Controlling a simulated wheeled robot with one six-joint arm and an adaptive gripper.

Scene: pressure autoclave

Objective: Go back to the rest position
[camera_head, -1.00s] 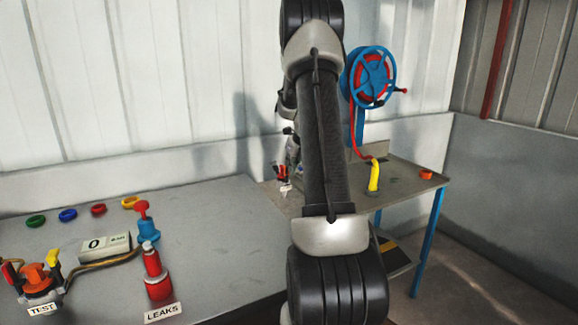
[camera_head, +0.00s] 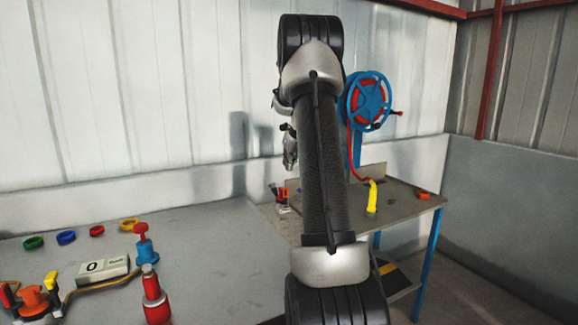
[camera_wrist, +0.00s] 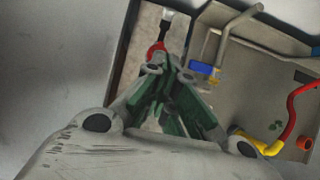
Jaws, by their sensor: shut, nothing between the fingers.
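My gripper (camera_wrist: 172,92) shows in the wrist view with its fingers closed together and nothing between them. It hangs in the air above the smaller side table. In the head view it is a small grey shape (camera_head: 290,148) left of my arm, partly hidden by the arm. My arm stands upright across the middle of the head view.
A blue reel (camera_head: 368,101) stands behind. The grey bench (camera_head: 215,240) carries coloured rings, a gauge box (camera_head: 103,269), a blue-red valve (camera_head: 144,243) and a red bottle (camera_head: 154,298).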

